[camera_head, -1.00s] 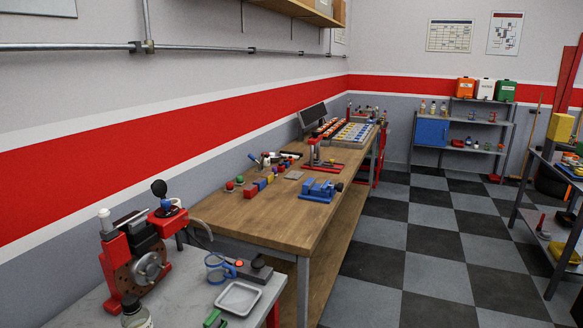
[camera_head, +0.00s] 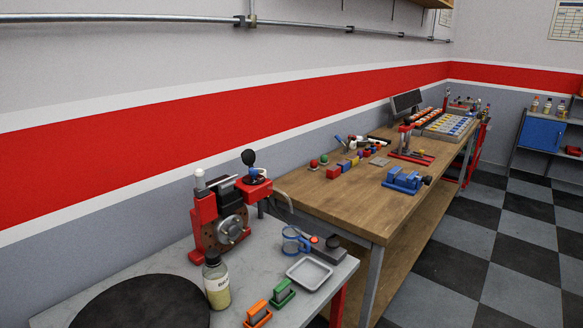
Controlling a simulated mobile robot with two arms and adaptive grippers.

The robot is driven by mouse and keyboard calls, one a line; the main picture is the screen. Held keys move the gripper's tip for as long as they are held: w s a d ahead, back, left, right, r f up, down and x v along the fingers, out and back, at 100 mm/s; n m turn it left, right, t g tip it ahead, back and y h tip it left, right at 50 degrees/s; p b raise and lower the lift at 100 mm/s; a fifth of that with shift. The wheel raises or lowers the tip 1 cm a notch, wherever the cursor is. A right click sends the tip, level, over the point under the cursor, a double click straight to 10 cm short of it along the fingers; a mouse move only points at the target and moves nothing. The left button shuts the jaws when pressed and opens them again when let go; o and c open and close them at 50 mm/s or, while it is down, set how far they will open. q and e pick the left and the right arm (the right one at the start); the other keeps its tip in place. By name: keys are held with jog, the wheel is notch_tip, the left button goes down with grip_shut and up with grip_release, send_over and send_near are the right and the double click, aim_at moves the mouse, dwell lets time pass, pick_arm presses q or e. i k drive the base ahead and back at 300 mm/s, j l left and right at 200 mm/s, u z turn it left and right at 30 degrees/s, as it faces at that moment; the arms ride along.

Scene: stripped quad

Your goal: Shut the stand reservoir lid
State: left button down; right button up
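A red stand (camera_head: 204,222) with a round metal and brown disc on its front stands on the grey table in the head view. A white-capped cylinder (camera_head: 199,180) rises at its upper left. A red arm to the right carries a small dark cup-like part (camera_head: 256,177), with a black rounded piece (camera_head: 248,157) upright above it. This may be the reservoir and its raised lid, but it is too small to be sure. Neither of my grippers is in view.
The grey table (camera_head: 165,262) also holds a labelled bottle (camera_head: 216,280), a large black round pad (camera_head: 140,305), orange and green items, a white tray (camera_head: 309,273) and blue-handled tool. A wooden workbench (camera_head: 330,205) adjoins it. Checkered floor (camera_head: 480,250) is clear at right.

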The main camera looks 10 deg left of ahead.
aim_at(249, 155)
jog(key=l+u, duration=0.35)
jog(key=l, duration=0.15)
jog(key=l+u, duration=0.4)
jog(key=l, duration=0.15)
jog(key=l+u, duration=0.35)
jog(key=l, duration=0.2)
